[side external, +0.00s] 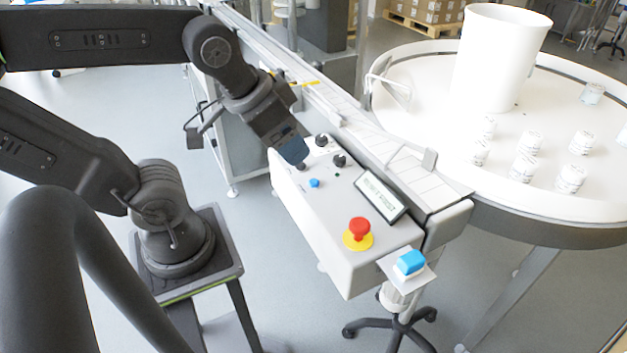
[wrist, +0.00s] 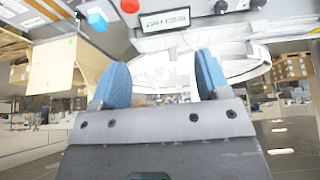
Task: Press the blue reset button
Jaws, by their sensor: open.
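A small blue button (side external: 314,183) sits on the top face of the white control box (side external: 335,265), in the side view. A larger blue block (side external: 411,262) rests on a white plate at the box's near end; it also shows at the top left of the wrist view (wrist: 97,18). I cannot read a label on either. My gripper (side external: 292,151) is at the upper left part of the box, up and left of the small blue button and apart from it. In the wrist view its two blue-padded fingers (wrist: 163,80) stand apart with nothing between them.
A red emergency button (side external: 359,229) on a yellow base, a tilted display (side external: 380,194) and black knobs (side external: 339,160) share the panel. A conveyor (side external: 345,122) runs behind. A round white table (side external: 545,195) on the right carries several jars and a tall white cylinder (side external: 500,60).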

